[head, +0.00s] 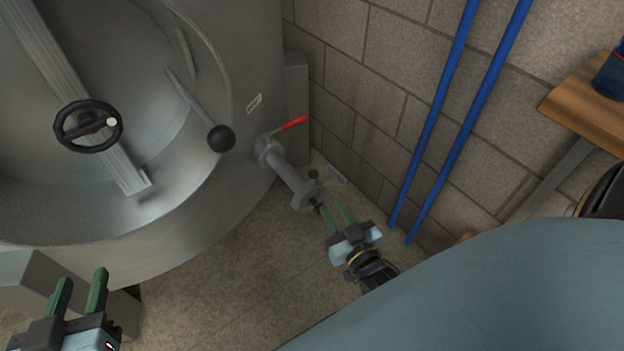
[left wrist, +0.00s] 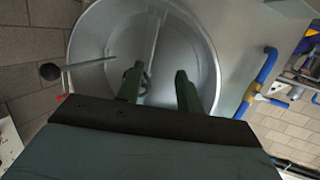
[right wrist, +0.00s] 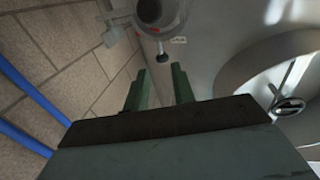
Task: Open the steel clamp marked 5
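The steel clamp (head: 312,191) sits around the flange at the end of a steel pipe on the tank's side. A small dark knob and a pale lever-like piece (head: 336,177) show at it; I cannot read a mark 5. In the right wrist view the clamp (right wrist: 160,14) is at the top, beyond the fingertips. My right gripper (head: 331,208) is open, its green fingers pointing at the clamp from just in front; I cannot tell if they touch it. My left gripper (head: 80,283) is open and empty at the lower left, before the tank.
The large steel tank (head: 235,185) has a round opening with a black handwheel (head: 88,126) and a ball-ended lever (head: 221,138). A red-handled valve (head: 292,123) sits on the pipe. Blue pipes (head: 433,120) run along the block wall. A wooden shelf (head: 583,105) is at right.

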